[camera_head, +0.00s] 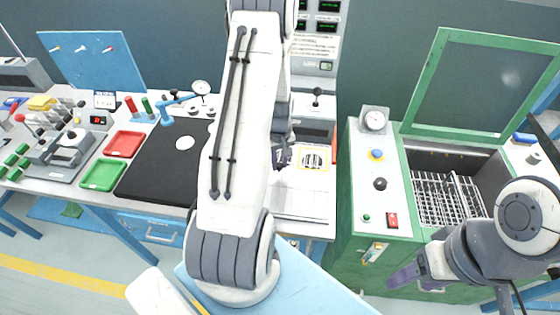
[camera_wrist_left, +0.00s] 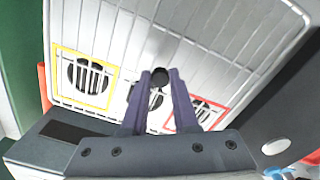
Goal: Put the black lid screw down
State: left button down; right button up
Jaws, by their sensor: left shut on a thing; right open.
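The black lid screw (camera_wrist_left: 159,76) is a small dark round piece between the purple fingertips in the left wrist view. My left gripper (camera_wrist_left: 160,84) is shut on it, in front of a white gridded panel (camera_wrist_left: 190,40). In the head view my left gripper (camera_head: 283,158) is over the white unit (camera_head: 300,203) in the middle, largely hidden by my arm; I cannot make out the screw there. My right gripper (camera_head: 405,278) is open and empty in front of the green cabinet (camera_head: 375,265).
Round slotted vents show on the panel, one framed yellow (camera_wrist_left: 88,80) and one framed red (camera_wrist_left: 200,112). A red tray (camera_head: 124,144), a green tray (camera_head: 103,175) and a black mat (camera_head: 150,178) lie on the left bench. An open green-framed cover (camera_head: 478,88) stands over a wire basket (camera_head: 445,195).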

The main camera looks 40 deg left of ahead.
pick_arm(q)
jog(key=shift+f, duration=0.1)
jog(key=c, duration=0.7)
grip_release()
